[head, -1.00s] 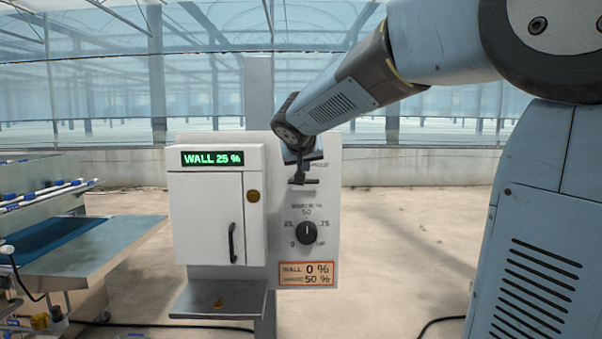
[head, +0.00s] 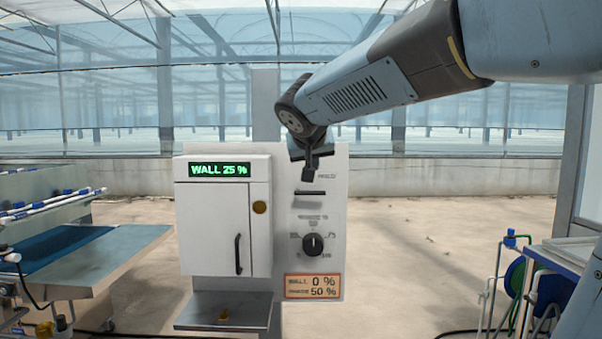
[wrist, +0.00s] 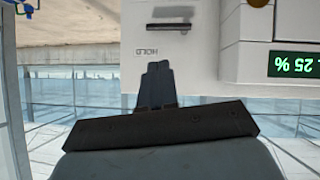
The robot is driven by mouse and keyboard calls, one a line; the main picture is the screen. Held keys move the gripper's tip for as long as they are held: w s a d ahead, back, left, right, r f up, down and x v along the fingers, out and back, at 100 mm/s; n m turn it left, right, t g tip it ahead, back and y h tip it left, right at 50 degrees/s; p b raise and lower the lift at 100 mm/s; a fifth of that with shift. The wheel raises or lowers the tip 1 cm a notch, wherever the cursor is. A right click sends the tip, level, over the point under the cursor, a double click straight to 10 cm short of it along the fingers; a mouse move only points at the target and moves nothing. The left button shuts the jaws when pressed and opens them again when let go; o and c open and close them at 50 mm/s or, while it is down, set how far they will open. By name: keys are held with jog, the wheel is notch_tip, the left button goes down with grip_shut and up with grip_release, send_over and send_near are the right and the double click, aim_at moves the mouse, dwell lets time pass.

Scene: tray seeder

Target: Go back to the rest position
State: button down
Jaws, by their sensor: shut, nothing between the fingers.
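My gripper (head: 308,174) is shut and empty, pointing down in front of the upper part of the grey control panel (head: 332,222). It is just above a dark horizontal bar (head: 317,193); I cannot tell how far it stands off the panel. In the wrist view my gripper's fingers (wrist: 157,72) are together, close to the upside-down HOLD lettering, and the dark bar (wrist: 170,27) lies beyond them. My arm reaches in from the upper right.
A white cabinet (head: 208,230) with green display "WALL 25 %" adjoins the panel. Below the bar are a black dial (head: 313,244) and an orange-edged label (head: 312,287) reading 0 % and 50 %. A metal bench (head: 120,248) is left; a blue-framed cart (head: 545,262) is right.

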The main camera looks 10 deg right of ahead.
jog(key=s+d+f+n+g+y, duration=0.1)
jog(key=s+f+g+y, duration=0.1)
jog(key=s+f, duration=0.7)
jog(key=s+d+f+g+y, duration=0.1)
jog(key=s+f+g+y, duration=0.1)
jog(key=s+f, duration=0.7)
jog(key=s, duration=0.7)
jog(key=shift+s+d+f+n+g, duration=0.3)
jog(key=shift+f+n+g, duration=0.1)
